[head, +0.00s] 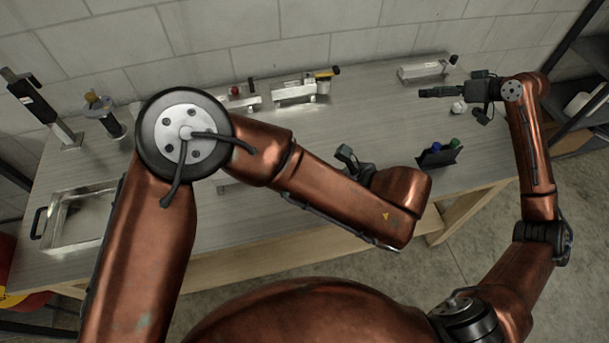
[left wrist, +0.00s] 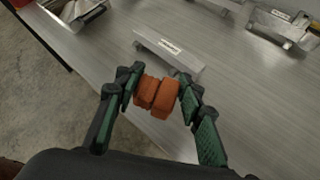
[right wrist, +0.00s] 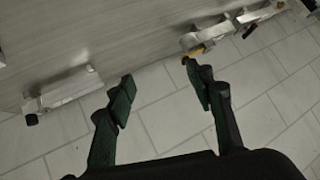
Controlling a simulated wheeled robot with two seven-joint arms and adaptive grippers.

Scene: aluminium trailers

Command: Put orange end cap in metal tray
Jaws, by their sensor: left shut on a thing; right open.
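The orange end cap (left wrist: 156,95) is between the fingers of my left gripper (left wrist: 157,88), which is shut on it above the table. In the head view my own left arm hides this gripper's fingers and the cap. The metal tray (head: 97,190) is at the left front of the table in the head view, a shallow open box with a dark handle; my left arm covers its right side. My right gripper (head: 424,93) is open and empty above the back right of the table; its spread fingers also show in the right wrist view (right wrist: 158,76).
Metal fixtures (head: 297,91) stand along the back of the table, with a grey block (head: 422,71) at back right. A dark holder (head: 437,157) with blue and green pieces is near the right front. A black upright device (head: 38,103) stands at back left. The table centre looks mostly clear.

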